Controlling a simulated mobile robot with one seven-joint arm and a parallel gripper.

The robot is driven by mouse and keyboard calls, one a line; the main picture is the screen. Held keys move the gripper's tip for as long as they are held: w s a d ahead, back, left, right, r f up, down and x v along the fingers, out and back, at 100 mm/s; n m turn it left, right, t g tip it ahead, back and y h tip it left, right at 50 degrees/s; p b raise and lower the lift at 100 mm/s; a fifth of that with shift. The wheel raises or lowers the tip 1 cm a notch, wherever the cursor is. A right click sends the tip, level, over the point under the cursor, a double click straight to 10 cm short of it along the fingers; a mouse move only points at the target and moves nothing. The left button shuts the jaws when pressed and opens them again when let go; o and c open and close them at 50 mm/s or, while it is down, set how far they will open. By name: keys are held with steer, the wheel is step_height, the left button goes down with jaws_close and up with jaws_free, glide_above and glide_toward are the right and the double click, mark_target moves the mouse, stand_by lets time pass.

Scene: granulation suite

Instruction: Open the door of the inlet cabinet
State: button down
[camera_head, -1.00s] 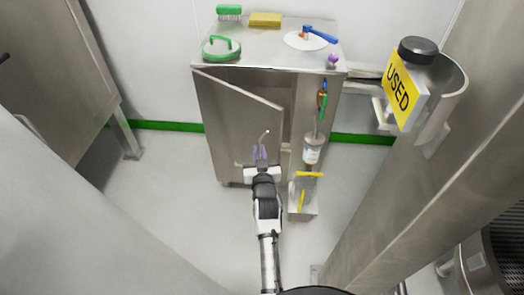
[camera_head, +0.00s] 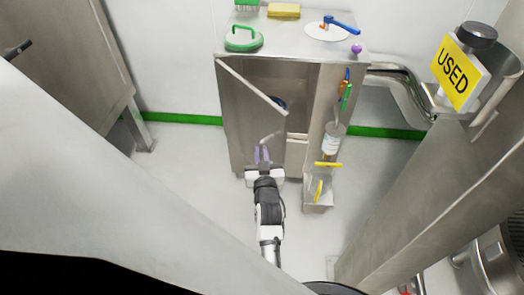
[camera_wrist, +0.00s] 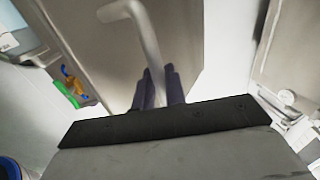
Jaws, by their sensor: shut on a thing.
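The inlet cabinet (camera_head: 297,67) is a grey steel box against the back wall. Its door (camera_head: 245,115) is hinged on the left and stands ajar, swung out toward me. The dark inside shows above and to the right of the door, with part of a dark blue thing (camera_head: 280,102) in it. The bent metal door handle (camera_head: 267,138) is near the door's free edge. My gripper (camera_head: 262,155) is shut on this handle. In the wrist view the handle (camera_wrist: 146,38) runs down between the purple fingers (camera_wrist: 159,88), with the door (camera_wrist: 185,45) behind.
Steel columns flank me.

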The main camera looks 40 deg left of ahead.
steer(key=shift+a, duration=0.1)
steer(key=c, duration=1.6)
jaws_free()
steer(key=shift+o, duration=0.2)
steer(key=shift+r, duration=0.1)
